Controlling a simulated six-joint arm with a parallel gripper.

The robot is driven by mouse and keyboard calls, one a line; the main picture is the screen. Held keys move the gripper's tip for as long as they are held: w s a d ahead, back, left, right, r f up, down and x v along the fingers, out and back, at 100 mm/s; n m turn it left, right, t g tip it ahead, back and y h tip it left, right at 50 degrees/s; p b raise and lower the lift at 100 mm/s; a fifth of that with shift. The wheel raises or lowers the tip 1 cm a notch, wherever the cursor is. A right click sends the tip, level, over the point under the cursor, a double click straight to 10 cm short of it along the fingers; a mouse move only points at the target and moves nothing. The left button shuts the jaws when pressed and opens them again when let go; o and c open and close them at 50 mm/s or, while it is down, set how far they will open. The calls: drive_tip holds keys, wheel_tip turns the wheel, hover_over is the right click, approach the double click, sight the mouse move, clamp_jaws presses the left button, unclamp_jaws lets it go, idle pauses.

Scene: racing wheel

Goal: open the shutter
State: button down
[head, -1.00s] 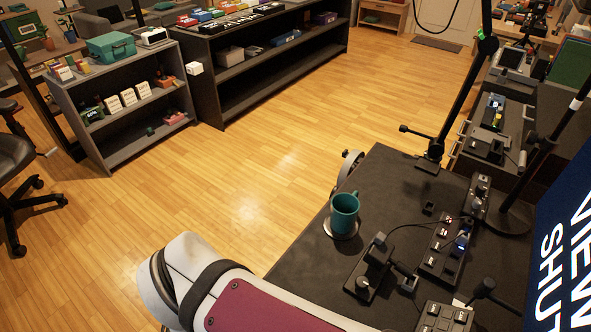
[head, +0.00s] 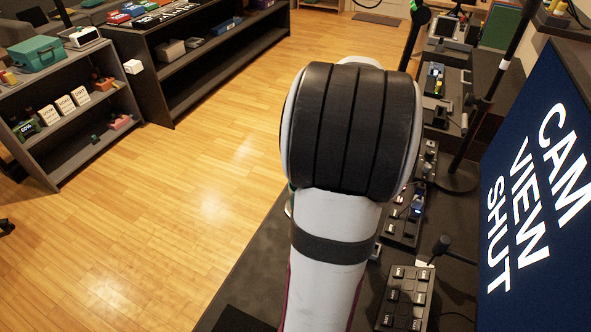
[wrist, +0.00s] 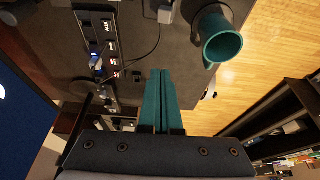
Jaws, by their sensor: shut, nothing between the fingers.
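A large dark blue screen (head: 535,200) at the right of the head view reads "CAM VIEW SHUT". I cannot make out the shutter itself for certain in either view. My arm hides much of the desk in the head view.
A teal mug (wrist: 222,45) stands close to the fingers, right of them in the wrist view. A black control strip with blue and red lights (wrist: 97,40) lies to their left, a small cabled box (wrist: 165,13) between. A keypad (head: 405,297) lies on the near desk.

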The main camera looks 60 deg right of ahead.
drive_tip(key=f, duration=0.6)
drive_tip(key=a+f, duration=0.1)
drive_tip(key=f, duration=0.2)
drive_tip(key=shift+f, duration=0.15)
drive_tip(key=shift+a, duration=1.8)
drive_tip(key=shift+d, duration=0.1)
